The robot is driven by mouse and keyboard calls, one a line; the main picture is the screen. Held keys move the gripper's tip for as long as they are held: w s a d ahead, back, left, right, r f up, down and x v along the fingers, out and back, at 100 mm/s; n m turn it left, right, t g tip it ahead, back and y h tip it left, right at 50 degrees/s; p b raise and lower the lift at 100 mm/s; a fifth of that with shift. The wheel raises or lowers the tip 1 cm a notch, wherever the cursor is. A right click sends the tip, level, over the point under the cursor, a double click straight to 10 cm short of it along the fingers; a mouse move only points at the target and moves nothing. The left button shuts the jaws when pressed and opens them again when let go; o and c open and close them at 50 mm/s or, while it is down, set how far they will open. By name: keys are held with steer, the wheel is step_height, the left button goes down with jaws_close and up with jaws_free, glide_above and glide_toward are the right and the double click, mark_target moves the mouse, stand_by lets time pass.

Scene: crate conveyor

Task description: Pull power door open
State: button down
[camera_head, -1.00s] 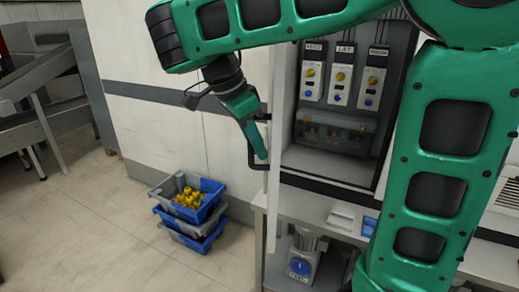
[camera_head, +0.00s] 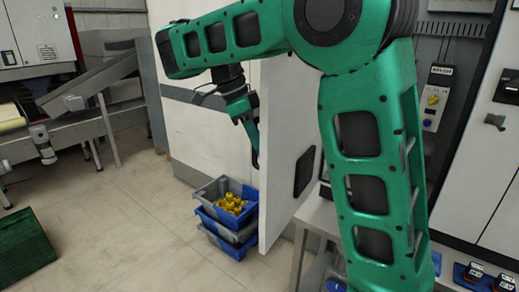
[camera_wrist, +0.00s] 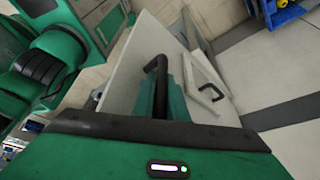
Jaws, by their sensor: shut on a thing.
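In the wrist view my gripper (camera_wrist: 165,98) is shut on the black door handle (camera_wrist: 157,65), which stands out from the white door face (camera_wrist: 128,72). The handle is largely hidden by the door and my gripper in the head view.
Stacked blue and grey crates (camera_head: 211,188) with yellow items in the top one stand on the floor close to the door's lower left edge. A conveyor (camera_head: 75,120) stands at the left. A green crate (camera_head: 22,252) is at the lower left. Floor between them is clear.

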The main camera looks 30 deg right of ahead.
steer(key=shift+w+a+f+m, duration=0.15)
steer(key=shift+w+a, duration=0.1)
steer(key=shift+w, duration=0.15)
steer(key=shift+w+a+r+m, duration=0.15)
steer(key=shift+w+a, duration=0.1)
steer(key=shift+w, duration=0.15)
steer(key=shift+a+f, duration=0.1)
steer(key=c, duration=2)
jaws_free()
steer(key=shift+w, duration=0.1)
steer(key=shift+c, duration=0.2)
